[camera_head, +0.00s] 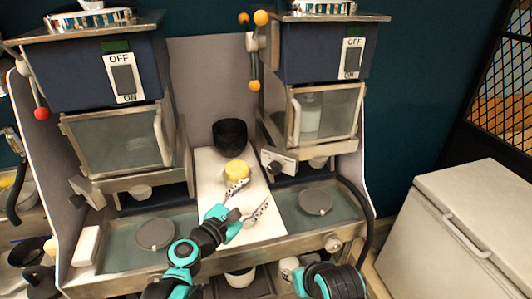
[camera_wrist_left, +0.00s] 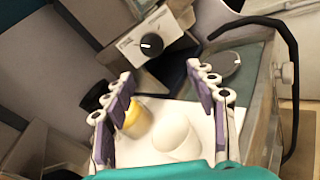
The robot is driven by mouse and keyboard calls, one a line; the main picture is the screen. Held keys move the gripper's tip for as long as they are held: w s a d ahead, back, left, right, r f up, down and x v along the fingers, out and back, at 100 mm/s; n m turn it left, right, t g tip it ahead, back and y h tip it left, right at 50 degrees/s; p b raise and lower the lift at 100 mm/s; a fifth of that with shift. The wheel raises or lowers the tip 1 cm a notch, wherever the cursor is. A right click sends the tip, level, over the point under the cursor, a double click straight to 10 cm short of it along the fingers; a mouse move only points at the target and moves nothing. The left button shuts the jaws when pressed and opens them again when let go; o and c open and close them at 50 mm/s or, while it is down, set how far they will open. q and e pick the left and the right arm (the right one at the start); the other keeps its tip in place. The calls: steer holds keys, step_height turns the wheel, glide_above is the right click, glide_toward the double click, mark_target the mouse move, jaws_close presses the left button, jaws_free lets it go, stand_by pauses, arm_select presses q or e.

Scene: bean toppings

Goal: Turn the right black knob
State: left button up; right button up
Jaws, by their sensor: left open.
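The right black knob (camera_head: 275,167) is on the lower front of the right machine (camera_head: 322,62). In the left wrist view the knob (camera_wrist_left: 151,45) is a round black dial with a white pointer mark, on a pale panel. My left gripper (camera_head: 250,197) is open, over the white board between the two machines, below the knob in the head view. In the left wrist view its fingers (camera_wrist_left: 160,74) are spread, with the knob beyond the tips and apart from them. My right arm shows at the bottom of the head view, but its gripper is out of view.
A yellow object (camera_head: 236,171) and a black bowl (camera_head: 230,137) are on the white board (camera_head: 207,169). A grey round lid (camera_head: 315,202) lies below the right machine. The left machine (camera_head: 85,75) stands at left. A black hose (camera_head: 368,222) curves at right.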

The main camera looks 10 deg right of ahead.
mark_target(272, 170)
arm_select(q)
steer(key=w+d+n, duration=0.1)
steer(key=w+d, duration=0.1)
steer(key=w+d+r+n, duration=0.1)
steer(key=w+d, duration=0.1)
steer(key=w+d+n, duration=0.1)
steer(key=w+d, duration=0.1)
steer(key=w, duration=0.1)
steer(key=shift+d+r+t+h+b, duration=0.2)
steer(key=shift+d+t+h+b, duration=0.1)
steer(key=shift+d, duration=0.1)
steer(key=shift+s, duration=0.1)
steer(key=c, duration=1.2)
